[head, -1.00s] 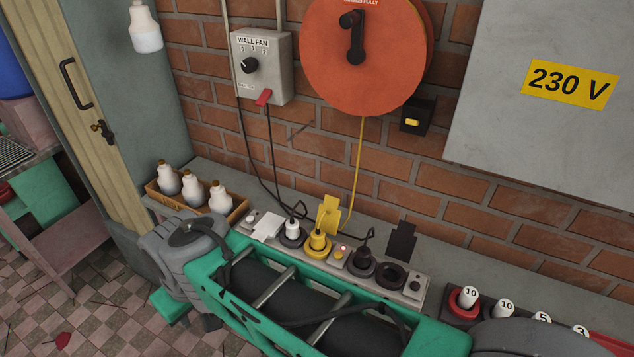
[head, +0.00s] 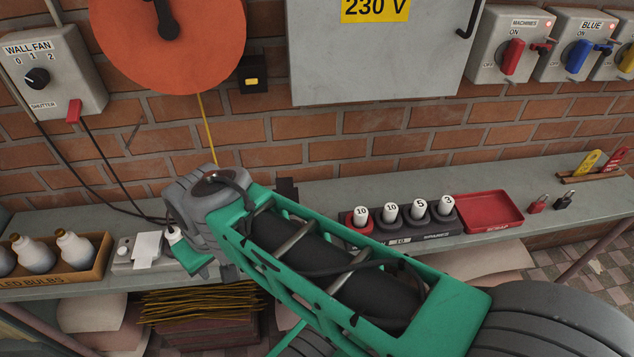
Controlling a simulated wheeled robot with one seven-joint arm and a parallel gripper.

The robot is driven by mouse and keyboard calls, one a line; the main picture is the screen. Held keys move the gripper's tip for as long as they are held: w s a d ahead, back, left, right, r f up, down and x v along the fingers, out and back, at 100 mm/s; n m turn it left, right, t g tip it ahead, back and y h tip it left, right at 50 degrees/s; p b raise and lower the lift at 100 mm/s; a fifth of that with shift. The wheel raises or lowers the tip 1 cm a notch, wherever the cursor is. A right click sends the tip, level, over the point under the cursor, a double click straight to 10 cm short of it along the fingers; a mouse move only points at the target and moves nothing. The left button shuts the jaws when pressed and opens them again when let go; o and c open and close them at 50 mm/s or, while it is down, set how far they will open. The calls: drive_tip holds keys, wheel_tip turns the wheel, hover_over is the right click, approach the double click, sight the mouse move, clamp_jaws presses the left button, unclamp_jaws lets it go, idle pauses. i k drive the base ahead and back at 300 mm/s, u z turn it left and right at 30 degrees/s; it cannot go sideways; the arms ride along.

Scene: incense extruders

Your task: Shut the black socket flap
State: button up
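The black socket flap (head: 288,187) shows only as a small dark upright piece above my green arm, in front of the brick wall. It appears to stand raised. Its socket is hidden behind my arm. The left end of the grey socket strip (head: 122,265) shows, with a white flap (head: 148,246) and a white plug (head: 174,236) beside it. The yellow flap and the rest of the strip are hidden by my arm.
My arm crosses the bench front. A bulb box (head: 55,277) stands at the left. Numbered fuses (head: 390,212) in a holder and a red scrap tray (head: 488,209) stand to the right. A grey 230 V cabinet (head: 385,60) hangs above; bench at right is partly clear.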

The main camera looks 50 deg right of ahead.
sight(284, 185)
drive_tip(key=k, duration=0.55)
drive_tip(key=z, duration=0.85)
drive_tip(key=i, duration=0.5)
drive_tip(key=u, duration=0.05)
drive_tip(key=k, duration=1)
drive_tip(key=z, duration=1.7)
drive_tip(key=i, duration=1.1)
drive_tip(key=u, duration=2.4)
